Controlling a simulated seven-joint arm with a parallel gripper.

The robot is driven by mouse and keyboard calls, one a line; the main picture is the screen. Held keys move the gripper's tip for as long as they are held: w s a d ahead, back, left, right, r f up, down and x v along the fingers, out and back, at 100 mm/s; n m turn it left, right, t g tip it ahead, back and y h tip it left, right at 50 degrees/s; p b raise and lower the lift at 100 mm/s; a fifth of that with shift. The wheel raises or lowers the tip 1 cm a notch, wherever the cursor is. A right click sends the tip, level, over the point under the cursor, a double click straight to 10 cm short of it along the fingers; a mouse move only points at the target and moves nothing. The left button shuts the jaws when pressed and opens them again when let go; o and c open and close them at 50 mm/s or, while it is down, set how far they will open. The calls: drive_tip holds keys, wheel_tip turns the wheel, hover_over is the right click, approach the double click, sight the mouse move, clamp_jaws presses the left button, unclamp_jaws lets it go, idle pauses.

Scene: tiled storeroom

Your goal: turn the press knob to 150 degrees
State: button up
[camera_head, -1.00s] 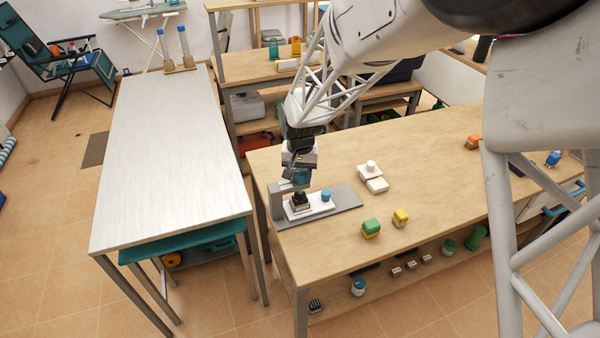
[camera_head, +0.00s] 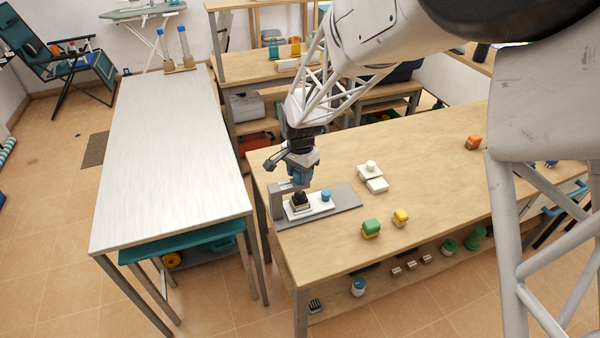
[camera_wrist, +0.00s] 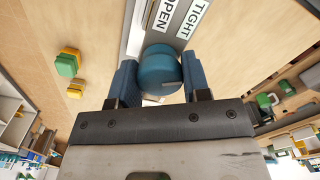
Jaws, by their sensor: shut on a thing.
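The press is a grey C-shaped frame (camera_head: 276,200) on a grey base plate (camera_head: 346,197) at the workbench's left end. Its blue round knob (camera_wrist: 158,68) shows in the wrist view, between my two blue fingers. My gripper (camera_wrist: 160,80) is shut on the knob from both sides. In the head view my gripper (camera_head: 299,180) is over the press top and hides the knob. Labels reading OPEN (camera_wrist: 162,14) and TIGHT (camera_wrist: 194,18) lie beside the knob. The knob's angle cannot be read.
A white board with a black block (camera_head: 300,199) and a blue cylinder (camera_head: 326,195) sits on the press base. White blocks (camera_head: 377,185), a green-orange block (camera_head: 371,228) and a yellow block (camera_head: 401,217) lie on the wooden workbench (camera_head: 440,165). A white table (camera_head: 165,150) stands left.

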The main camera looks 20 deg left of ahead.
drive_tip(key=o, duration=0.9)
drive_tip(key=shift+r, duration=0.15)
wheel_tip(320, 180, up, 7)
drive_tip(key=shift+r, duration=0.3)
idle(0.5)
